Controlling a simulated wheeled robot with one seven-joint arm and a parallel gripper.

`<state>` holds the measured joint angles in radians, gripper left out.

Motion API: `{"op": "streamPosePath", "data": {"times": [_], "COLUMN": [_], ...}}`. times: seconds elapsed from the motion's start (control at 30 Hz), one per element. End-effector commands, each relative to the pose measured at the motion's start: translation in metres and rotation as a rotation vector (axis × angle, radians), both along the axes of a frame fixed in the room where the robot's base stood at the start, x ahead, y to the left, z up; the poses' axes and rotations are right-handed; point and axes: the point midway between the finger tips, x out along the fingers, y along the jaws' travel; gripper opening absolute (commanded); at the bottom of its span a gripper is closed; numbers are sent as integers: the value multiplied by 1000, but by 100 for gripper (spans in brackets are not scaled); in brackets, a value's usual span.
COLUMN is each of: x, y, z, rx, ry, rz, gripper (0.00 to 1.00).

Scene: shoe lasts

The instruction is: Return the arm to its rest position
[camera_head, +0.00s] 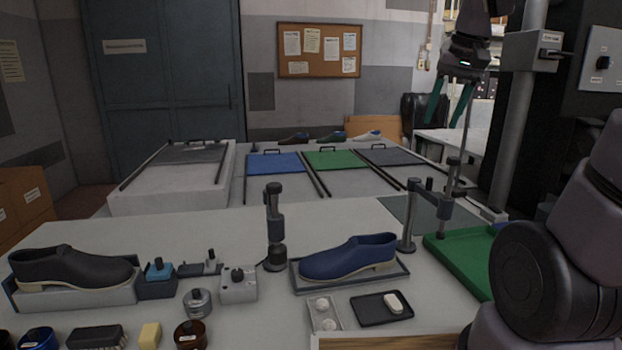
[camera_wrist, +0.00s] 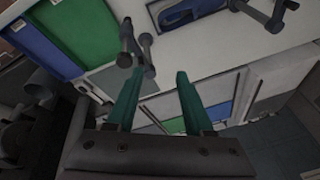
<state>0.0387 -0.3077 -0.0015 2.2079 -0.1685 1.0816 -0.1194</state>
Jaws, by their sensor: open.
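My gripper (camera_head: 450,100) hangs high at the upper right in the head view, above the right side of the table. Its two green fingers are spread apart with nothing between them. In the wrist view the open fingers (camera_wrist: 155,100) point toward the workbench from above, apart from everything on it. My arm's dark links fill the right side of the head view.
A blue shoe (camera_head: 350,257) rests on a grey tray and a black shoe (camera_head: 72,268) on a stand at left. A dark post (camera_head: 274,228) stands between them. A green tray (camera_head: 465,262) lies near my arm. Tools and tins crowd the front left.

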Motion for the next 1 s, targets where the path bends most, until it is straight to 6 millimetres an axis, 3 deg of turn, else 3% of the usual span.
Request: {"op": "streamPosePath", "data": {"times": [0.2,0.4,0.6,1.0], "x": [-59,-95,-107,-107], "y": [17,26,30,30], "z": [13,12,10,10], "rx": [61,110,132,132], "ry": [-147,-242,-277,-278], "rz": [-36,-64,-75,-76], "gripper": [52,52,52,52]}}
